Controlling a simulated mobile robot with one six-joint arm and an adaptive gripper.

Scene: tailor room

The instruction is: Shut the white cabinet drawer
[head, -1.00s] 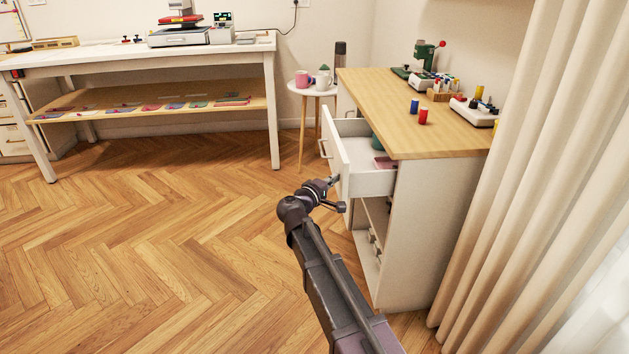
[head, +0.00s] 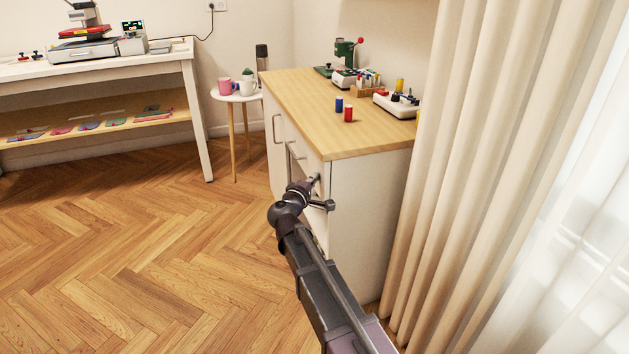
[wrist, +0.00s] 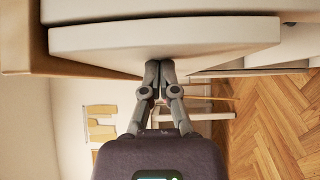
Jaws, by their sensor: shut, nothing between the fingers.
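The white cabinet (head: 370,220) with a wooden top stands ahead in the head view. Its white drawer (head: 305,150), with a metal handle, now sits in or nearly in line with the cabinet front; no open drawer interior shows. In the wrist view the white drawer front (wrist: 165,42) spans the upper middle, with a thin dark gap beside it. My gripper (head: 317,181) is shut and empty. In the wrist view its closed fingertips (wrist: 160,66) are against or very close to the drawer front. Whether a small gap remains at the drawer is hard to tell.
Cream curtains (head: 450,150) hang close to the cabinet's right. Blue and red spools (head: 348,114) and machines stand on the wooden top (head: 300,100). A small round table (head: 236,97) with mugs and a white workbench (head: 195,110) stand to the left. The parquet floor (head: 130,260) is clear.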

